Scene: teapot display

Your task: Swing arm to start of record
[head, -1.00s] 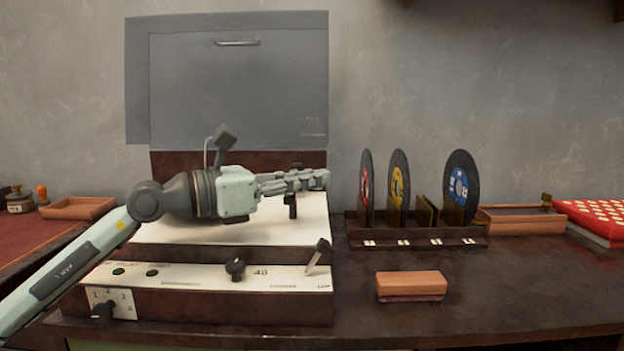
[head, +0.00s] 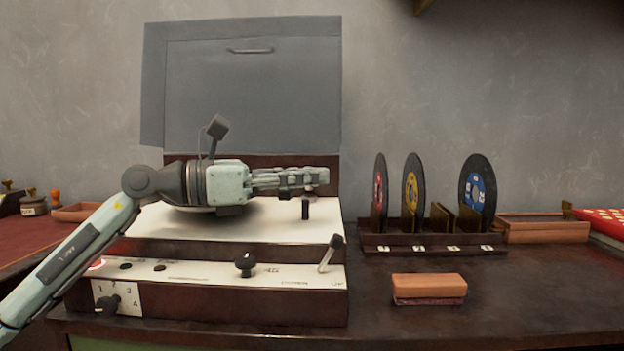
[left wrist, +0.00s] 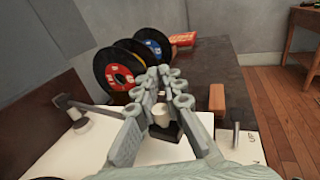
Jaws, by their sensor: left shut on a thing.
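The record player (head: 215,306) stands with its grey lid (head: 245,95) open and its white deck (head: 268,225) partly behind my arm. My left gripper (head: 322,177) reaches over the deck from the left. In the left wrist view its fingers (left wrist: 165,95) are shut on the tone arm, whose thin grey rod (left wrist: 95,107) runs from the fingers toward the back left. A white cylinder with a black base (left wrist: 162,117) shows between the fingers. A black post (head: 305,209) stands below the fingertips. The exact grip is hidden. My right gripper is not in view.
A rack (head: 425,246) with upright records stands right of the player. A brown brush-like block (head: 429,287) lies in front of it. A lever (head: 330,252) and knob (head: 245,265) stick up from the player's front panel. The table's right front is clear.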

